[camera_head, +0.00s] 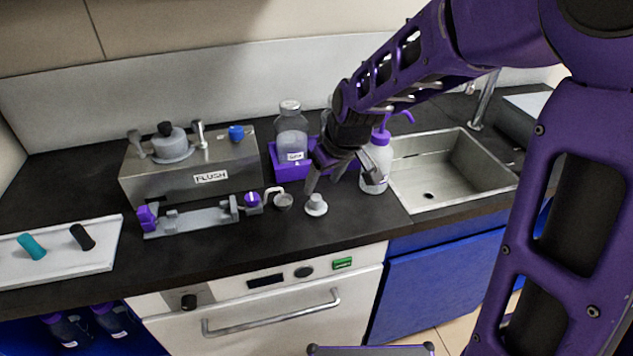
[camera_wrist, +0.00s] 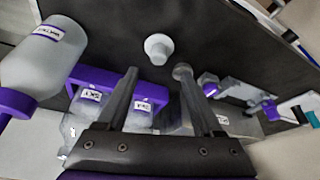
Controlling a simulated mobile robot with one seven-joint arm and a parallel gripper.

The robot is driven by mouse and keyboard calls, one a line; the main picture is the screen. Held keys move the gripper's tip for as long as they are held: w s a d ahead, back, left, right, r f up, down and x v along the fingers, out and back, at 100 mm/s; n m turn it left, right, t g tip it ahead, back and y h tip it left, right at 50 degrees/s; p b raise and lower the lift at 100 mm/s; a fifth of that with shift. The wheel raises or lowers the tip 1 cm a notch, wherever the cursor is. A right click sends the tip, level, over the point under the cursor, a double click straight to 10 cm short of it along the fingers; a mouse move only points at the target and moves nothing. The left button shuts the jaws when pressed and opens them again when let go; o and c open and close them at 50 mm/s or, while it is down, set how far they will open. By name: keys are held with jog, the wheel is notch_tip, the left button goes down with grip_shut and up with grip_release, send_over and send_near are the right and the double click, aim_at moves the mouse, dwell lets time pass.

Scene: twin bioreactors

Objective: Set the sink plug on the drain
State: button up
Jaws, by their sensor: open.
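The sink plug (camera_head: 316,205) is a small pale grey piece with a round base and a knob on top. It stands upright on the dark counter near its front edge, left of the sink. It also shows in the wrist view (camera_wrist: 158,48), just beyond and between my fingertips. My gripper (camera_head: 325,184) is open and empty, pointing down above and slightly behind the plug, apart from it. In the wrist view my gripper (camera_wrist: 157,74) shows both fingers spread. The drain (camera_head: 429,195) is a dark hole in the floor of the steel sink (camera_head: 455,165), uncovered.
A white bottle with a purple pump (camera_head: 376,165) stands between my gripper and the sink. A labelled bottle (camera_head: 291,130) sits in a purple holder behind. A faucet (camera_head: 483,100) rises behind the sink.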

aim_at(317, 198)
jog(key=b+x, duration=0.1)
jog(key=x, duration=0.6)
jog(key=shift+d+f+b, duration=0.1)
jog(key=shift+f+b, duration=0.1)
jog(key=shift+b, duration=0.2)
grip_shut()
